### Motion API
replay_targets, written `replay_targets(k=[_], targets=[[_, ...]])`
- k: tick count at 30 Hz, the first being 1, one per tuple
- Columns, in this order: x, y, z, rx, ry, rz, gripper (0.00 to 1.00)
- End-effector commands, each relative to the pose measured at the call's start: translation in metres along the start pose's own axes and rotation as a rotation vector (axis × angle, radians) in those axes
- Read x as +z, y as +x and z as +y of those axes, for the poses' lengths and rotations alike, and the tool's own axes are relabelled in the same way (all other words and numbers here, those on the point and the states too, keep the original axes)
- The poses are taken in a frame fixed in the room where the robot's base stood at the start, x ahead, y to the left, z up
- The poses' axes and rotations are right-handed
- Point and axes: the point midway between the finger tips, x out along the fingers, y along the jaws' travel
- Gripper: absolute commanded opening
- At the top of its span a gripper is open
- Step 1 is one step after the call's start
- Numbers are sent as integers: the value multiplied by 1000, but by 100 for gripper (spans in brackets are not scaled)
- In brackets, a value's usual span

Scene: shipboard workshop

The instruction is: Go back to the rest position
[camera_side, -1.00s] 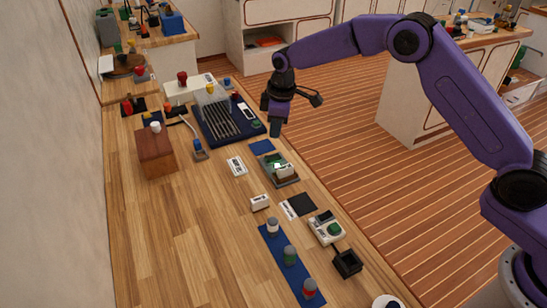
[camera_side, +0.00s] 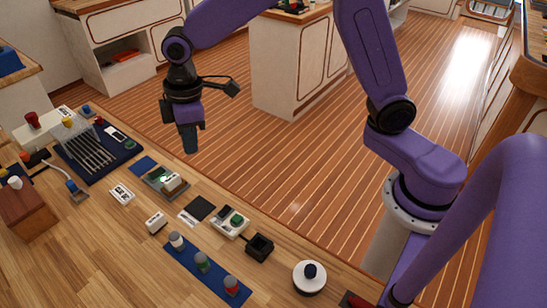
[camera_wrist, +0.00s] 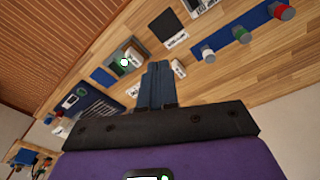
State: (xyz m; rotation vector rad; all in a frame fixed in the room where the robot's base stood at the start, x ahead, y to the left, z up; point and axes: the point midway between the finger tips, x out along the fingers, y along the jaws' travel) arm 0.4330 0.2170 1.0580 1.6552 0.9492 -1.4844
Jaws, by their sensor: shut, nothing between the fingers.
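My gripper (camera_side: 190,142) hangs in the air above the workbench's far edge in the side view, fingers pointing down. Its two blue-grey fingers are together with nothing between them; they also show in the wrist view (camera_wrist: 157,70). My purple arm reaches across from the right. No rest position is marked in view.
Open plank floor (camera_side: 290,170) lies beyond the bench.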

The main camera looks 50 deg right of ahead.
Motion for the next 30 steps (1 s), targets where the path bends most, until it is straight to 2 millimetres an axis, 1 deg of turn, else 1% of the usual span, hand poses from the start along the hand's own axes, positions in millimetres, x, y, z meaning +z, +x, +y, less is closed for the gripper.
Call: replay_targets(k=[1, 3, 5, 6, 8, 9, 11, 12, 18, 21, 25, 27, 30], targets=[[15, -9, -14, -3, -4, 0, 0], [36, -18, -32, -8, -6, -5, 0], [55, -25, -47, -11, -7, -9, 0], [69, -28, -57, -14, -8, -12, 0], [89, -34, -72, -18, -10, -16, 0], [104, -37, -81, -20, -11, -20, 0], [126, -41, -94, -23, -13, -24, 0], [141, -43, -102, -25, -14, -27, 0], [214, -46, -137, -32, -20, -43, 0], [242, -45, -148, -33, -23, -51, 0], [263, -44, -155, -35, -25, -56, 0], [268, -43, -157, -35, -24, -58, 0], [271, -43, -158, -35, -24, -59, 0]])
